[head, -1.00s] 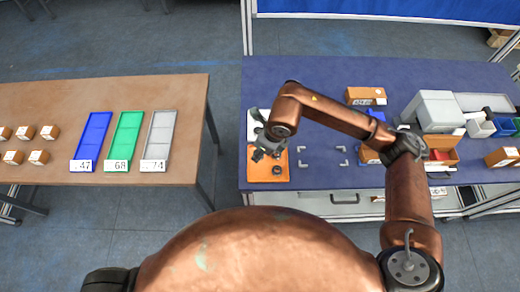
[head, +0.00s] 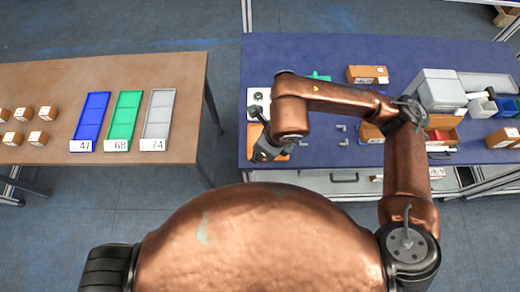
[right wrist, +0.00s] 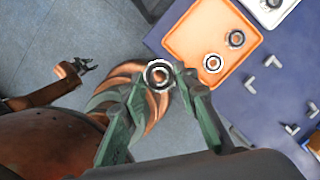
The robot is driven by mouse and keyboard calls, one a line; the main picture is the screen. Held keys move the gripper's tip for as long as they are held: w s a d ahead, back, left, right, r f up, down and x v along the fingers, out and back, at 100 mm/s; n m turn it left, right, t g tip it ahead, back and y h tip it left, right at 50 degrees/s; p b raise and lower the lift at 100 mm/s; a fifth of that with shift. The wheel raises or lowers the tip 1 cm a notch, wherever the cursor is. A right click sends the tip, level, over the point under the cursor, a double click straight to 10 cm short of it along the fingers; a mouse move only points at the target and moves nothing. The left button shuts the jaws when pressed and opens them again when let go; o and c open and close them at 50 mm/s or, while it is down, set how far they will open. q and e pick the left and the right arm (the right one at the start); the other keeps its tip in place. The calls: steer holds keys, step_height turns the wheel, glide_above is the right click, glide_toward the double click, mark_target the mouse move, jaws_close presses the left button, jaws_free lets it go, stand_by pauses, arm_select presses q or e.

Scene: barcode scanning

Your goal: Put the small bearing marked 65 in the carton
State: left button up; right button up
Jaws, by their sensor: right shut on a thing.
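My right gripper (right wrist: 160,80) is shut on a dark ring-shaped bearing (right wrist: 159,62) with a pale rim. Its number cannot be read. In the head view the right gripper (head: 257,155) is by the front left of the orange tray (head: 284,153), which the arm partly hides. In the right wrist view the tray (right wrist: 188,40) holds two other bearings (right wrist: 236,39) (right wrist: 213,63), apart from the gripper. A brown carton (head: 369,132) stands on the blue table, partly behind my arm. My left gripper (right wrist: 77,68) shows small at the left, its jaws unclear.
A white device (head: 257,97) stands behind the tray. Grey corner markers (head: 341,127) lie right of it. The left table holds blue, green and grey trays (head: 156,118) and several small boxes.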

steer(key=w+d+m, duration=0.2)
steer(key=w+d, duration=1)
steer(key=w, duration=0.1)
steer(key=w+d+m, duration=0.1)
steer(key=w+d, duration=0.2)
steer(key=d, duration=0.6)
steer(key=w+d+m, duration=0.1)
steer(key=w+d, duration=0.2)
steer(key=d, duration=0.6)
steer(key=s+d+r+m+t+h, duration=0.1)
steer(key=s+d+r, duration=0.15)
steer(key=d, duration=1.45)
steer(key=s+d+r+m, duration=0.1)
steer(key=s+d+r, duration=0.15)
steer(key=d, duration=1.45)
steer(key=shift+s+d+f+m+h, duration=0.25)
steer(key=shift+s+d+f+m, duration=0.5)
steer(key=shift+d+f, duration=1.05)
steer(key=shift+s+d+f+m+h, duration=0.3)
steer(key=shift+d+f+m, duration=0.7)
steer(key=shift+f, duration=1.65)
steer(key=shift+s+d+f+m+h, duration=0.15)
steer(key=shift+s+d+f+m, duration=0.9)
steer(key=shift+f, duration=1.15)
steer(key=shift+w+d+t, duration=0.25)
steer(key=shift+w+t, duration=0.05)
steer(key=shift+w, duration=0.05)
